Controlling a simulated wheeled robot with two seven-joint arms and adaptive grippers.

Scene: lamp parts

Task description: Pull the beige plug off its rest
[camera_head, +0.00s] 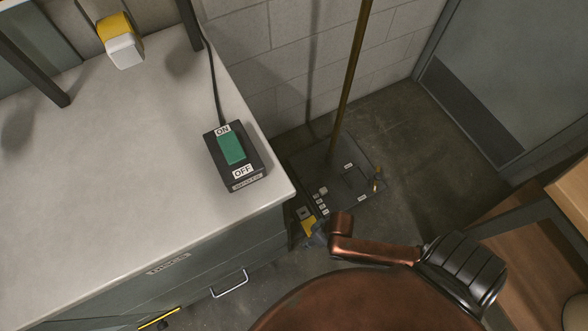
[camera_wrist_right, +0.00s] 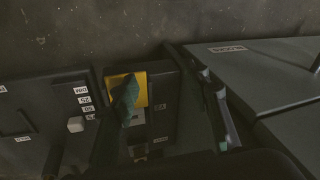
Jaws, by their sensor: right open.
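No plug shows clearly. A small pale beige block (camera_wrist_right: 75,124) sits on a dark labelled base in the right wrist view; I cannot tell whether it is the plug. A yellow plate (camera_wrist_right: 140,88) stands beside that base and also shows low in the head view (camera_head: 308,224). My right gripper (camera_wrist_right: 175,105) is open. One dark green fingertip lies in front of the yellow plate, hiding part of it, and the other finger is to the right. The right arm is copper coloured in the head view. My left gripper is not in view.
A bench (camera_head: 100,190) holds a black switch box (camera_head: 253,181) with a green rocker and a cable. A yellow and white block (camera_head: 122,48) is at its back. The dark base (camera_head: 350,205) on the floor carries a tall brass pole (camera_head: 352,65). Floor (camera_head: 430,150) right of it is clear.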

